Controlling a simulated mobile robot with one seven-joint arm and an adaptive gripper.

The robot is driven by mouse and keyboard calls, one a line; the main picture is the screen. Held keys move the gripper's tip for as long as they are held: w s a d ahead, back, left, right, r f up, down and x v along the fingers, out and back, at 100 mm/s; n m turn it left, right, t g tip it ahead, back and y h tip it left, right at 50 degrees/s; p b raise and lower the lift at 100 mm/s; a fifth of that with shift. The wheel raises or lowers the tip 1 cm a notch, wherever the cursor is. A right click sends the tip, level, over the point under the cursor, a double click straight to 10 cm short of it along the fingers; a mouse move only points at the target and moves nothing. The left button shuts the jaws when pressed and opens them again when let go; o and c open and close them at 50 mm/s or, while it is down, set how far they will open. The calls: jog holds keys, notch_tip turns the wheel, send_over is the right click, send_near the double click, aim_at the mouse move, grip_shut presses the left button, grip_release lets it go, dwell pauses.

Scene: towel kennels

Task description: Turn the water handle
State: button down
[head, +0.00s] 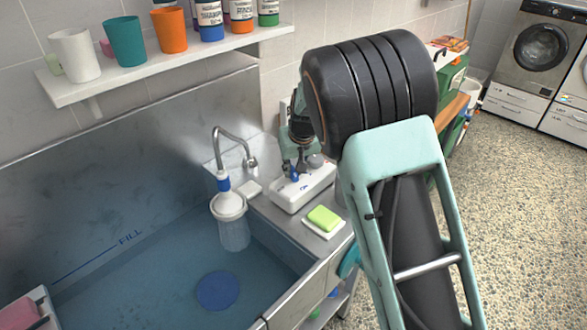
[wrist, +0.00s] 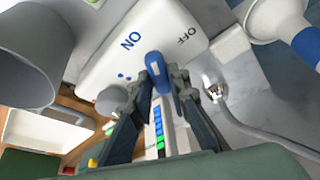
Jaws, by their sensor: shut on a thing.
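The water handle is a blue lever (wrist: 155,66) on a white box (wrist: 105,65) marked ON and OFF. In the wrist view it stands between the two labels, with its free end toward my gripper. My gripper (wrist: 160,88) is shut on it, one dark finger on each side. In the head view the white box (head: 305,188) sits on the sink's ledge, and my gripper (head: 292,168) reaches down over it from behind my arm. A bit of the blue handle (head: 293,175) shows there; the fingers hide part of it.
A curved metal tap (head: 232,138) with a white-and-blue fitting hangs over the water-filled steel basin (head: 150,250). A green sponge (head: 324,217) lies on a white dish in front of the box. Cups and bottles stand on a wall shelf (head: 170,65). Speckled floor is clear at right.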

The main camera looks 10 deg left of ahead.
jog(key=shift+m+p, duration=0.3)
jog(key=shift+m, duration=0.1)
jog(key=shift+a+r+m+h+p, duration=0.15)
jog(key=shift+m+h+p, duration=0.35)
jog(key=shift+m, duration=0.4)
jog(key=shift+m+t+h+p, duration=0.3)
jog(key=shift+m+h+p, duration=0.35)
jog(key=shift+m, duration=0.95)
jog(key=c, duration=1.8)
grip_release()
jog(key=shift+c, duration=0.2)
jog(key=v, duration=1.1)
jog(key=shift+s+r, duration=0.15)
jog(key=shift+r, duration=0.25)
